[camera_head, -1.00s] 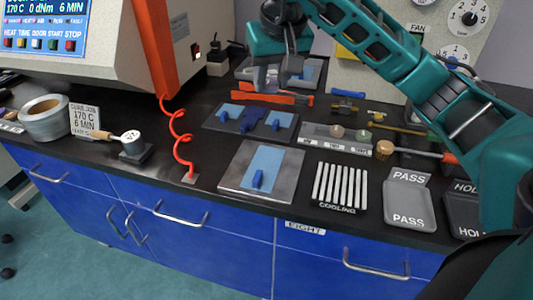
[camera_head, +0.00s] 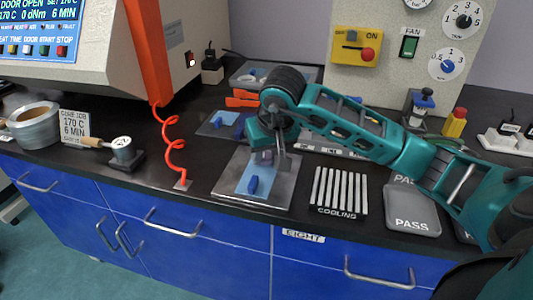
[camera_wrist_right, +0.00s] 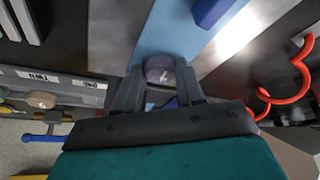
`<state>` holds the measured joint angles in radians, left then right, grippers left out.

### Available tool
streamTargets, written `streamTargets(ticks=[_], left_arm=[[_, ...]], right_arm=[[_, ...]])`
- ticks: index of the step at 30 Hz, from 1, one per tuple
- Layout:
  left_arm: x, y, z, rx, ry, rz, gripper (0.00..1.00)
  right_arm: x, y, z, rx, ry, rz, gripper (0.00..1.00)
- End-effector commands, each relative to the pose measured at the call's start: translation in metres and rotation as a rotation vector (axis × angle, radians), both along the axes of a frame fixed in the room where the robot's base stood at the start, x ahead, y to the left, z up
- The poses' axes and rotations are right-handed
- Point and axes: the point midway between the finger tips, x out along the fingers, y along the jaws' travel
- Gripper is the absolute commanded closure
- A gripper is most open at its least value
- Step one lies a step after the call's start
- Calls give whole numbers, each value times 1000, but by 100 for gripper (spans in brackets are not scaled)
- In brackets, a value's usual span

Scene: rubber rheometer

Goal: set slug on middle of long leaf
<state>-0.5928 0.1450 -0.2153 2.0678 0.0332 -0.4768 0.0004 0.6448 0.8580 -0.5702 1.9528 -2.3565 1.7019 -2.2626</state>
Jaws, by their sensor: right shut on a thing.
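The slug (camera_wrist_right: 160,70) is a small purple-grey disc with a pale mark. My right gripper (camera_wrist_right: 158,84) is shut on it. In the head view the slug (camera_head: 265,157) shows low under the wrist, over the far part of a light blue strip (camera_head: 268,181), which looks like the long leaf. The strip lies on a grey metal plate (camera_head: 226,180) and has a dark blue tab (camera_head: 253,184) near its front end. In the wrist view the strip (camera_wrist_right: 180,28) runs beneath the slug. I cannot tell whether they touch. My left gripper is not in view.
A white-barred cooling rack (camera_head: 338,190) and a PASS tray (camera_head: 411,212) stand right of the plate. A red coiled cord (camera_head: 173,150) and a handled tool (camera_head: 122,150) are to the left. Another plate with blue tabs (camera_head: 216,129) lies behind, partly hidden by my arm.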

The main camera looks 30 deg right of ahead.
Motion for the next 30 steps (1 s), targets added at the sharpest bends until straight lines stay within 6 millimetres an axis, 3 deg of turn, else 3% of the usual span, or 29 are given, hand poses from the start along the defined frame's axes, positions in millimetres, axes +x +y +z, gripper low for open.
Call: streamTargets(ticks=[10, 11, 18, 26, 30], left_arm=[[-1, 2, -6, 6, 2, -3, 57], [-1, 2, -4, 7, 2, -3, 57], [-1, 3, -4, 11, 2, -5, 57], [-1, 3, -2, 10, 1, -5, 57], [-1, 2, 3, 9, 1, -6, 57]], right_arm=[[0, 0, -4, 0, -2, 0, 91], [0, 0, -2, 0, -2, 0, 59], [0, 0, -2, 0, -2, 0, 36], [0, 0, 0, 1, -1, 0, 36], [-2, 1, 12, 0, -5, 2, 36]])
